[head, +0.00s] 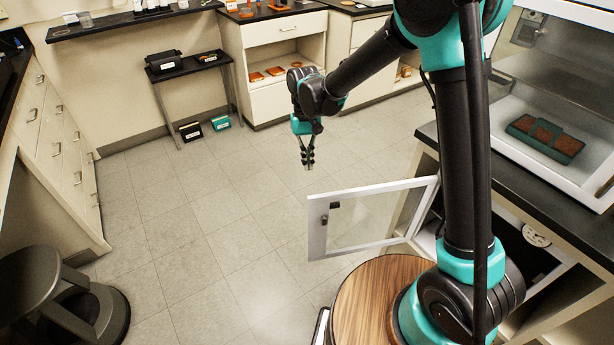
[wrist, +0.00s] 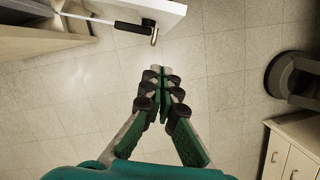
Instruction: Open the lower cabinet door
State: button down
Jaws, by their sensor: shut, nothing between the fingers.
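The lower cabinet door (head: 368,217) is a white frame with a clear pane and a small dark handle (head: 334,205). It stands swung out from the lower cabinet (head: 517,240) under the black counter at the right, and part of the opening shows behind my arm. In the wrist view the door (wrist: 165,14) is at the top, with its handle (wrist: 154,33) near the corner. My gripper (head: 308,163) points down over the floor, beyond the door in the head view. In the wrist view my gripper (wrist: 161,70) has its fingertips together, empty and apart from the handle.
A dark stool (head: 60,290) stands at the lower left, by drawers (head: 55,150). A small black side table (head: 190,62) and an open-fronted cabinet (head: 272,60) stand at the back. The tiled floor (head: 215,210) in the middle is clear. A glass-fronted enclosure (head: 560,105) sits on the right counter.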

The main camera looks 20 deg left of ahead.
aim_at(312, 197)
jog(key=s+d+f, duration=0.3)
jog(key=s+f, duration=0.2)
jog(key=f, duration=0.4)
jog(key=shift+s, duration=0.35)
jog(key=shift+f, duration=0.1)
